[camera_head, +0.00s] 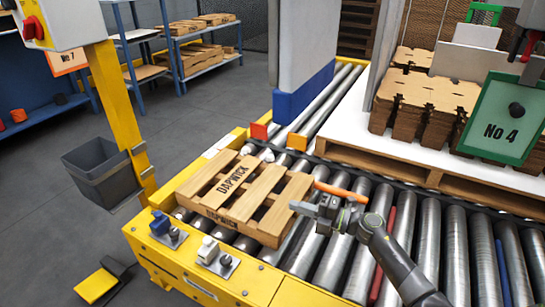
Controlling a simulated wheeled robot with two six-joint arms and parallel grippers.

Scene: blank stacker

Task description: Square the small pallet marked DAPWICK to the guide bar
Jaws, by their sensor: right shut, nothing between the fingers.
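The small wooden pallet marked DAPWICK (263,191) lies on the rollers at the left end of the conveyor, its label on a middle slat and again on its front side. It sits turned at an angle to the rollers. A dark bar (375,172) crosses the rollers behind it; I cannot tell for sure whether this is the guide bar. My right gripper (306,208) is shut and empty, close to the pallet's right side; I cannot tell whether it touches. My left gripper is not in view.
An orange bar (341,192) lies just behind my right gripper. A yellow frame edge (192,178) with switches borders the conveyor. Stacked cardboard blanks (425,95) stand on a larger pallet behind. A grey bin (100,170) hangs at left.

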